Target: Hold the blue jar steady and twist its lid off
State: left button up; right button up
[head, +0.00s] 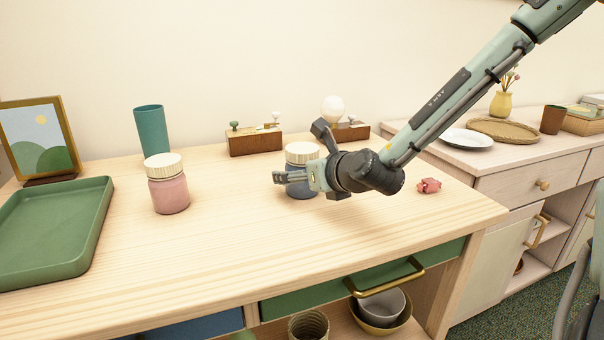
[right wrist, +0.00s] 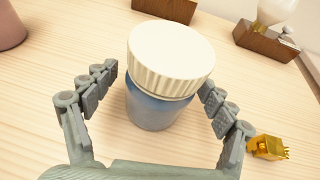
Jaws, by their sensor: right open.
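The blue jar (head: 302,192) stands upright on the wooden table with its cream ribbed lid (head: 302,151) on. In the right wrist view the jar body (right wrist: 150,110) and lid (right wrist: 172,52) lie between my fingers. My right gripper (head: 299,160) reaches in from the right and is open, one finger on each side of the jar. The right wrist view shows gaps between these fingers (right wrist: 160,82) and the jar body. The arm covers part of the jar in the head view. My left gripper is in neither view.
A pink jar (head: 169,190), teal cup (head: 149,130) and green tray (head: 95,220) stand to the left. A small red object (head: 429,185) lies right; a gold object (right wrist: 268,147) is near my finger. The table front is clear.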

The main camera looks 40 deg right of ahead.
aim_at(301, 149)
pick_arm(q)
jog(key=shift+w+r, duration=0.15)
pick_arm(e)
jog(key=shift+c, duration=0.4)
jog(key=shift+c, duration=1.2)
jog(key=shift+w, duration=0.1)
jog(key=c, duration=1.2)
jog(key=shift+o, duration=0.2)
jog(key=shift+r, duration=0.45)
jog(key=r, duration=0.4)
jog(key=shift+a, duration=0.4)
pick_arm(q)
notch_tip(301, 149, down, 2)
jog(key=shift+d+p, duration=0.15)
jog(key=shift+p, duration=0.25)
pick_arm(e)
jog(key=s+a+r, duration=0.1)
jog(key=a+r, duration=0.5)
jog(key=a, duration=0.4)
jog(key=shift+s+a, duration=0.4)
jog(key=shift+r, duration=0.1)
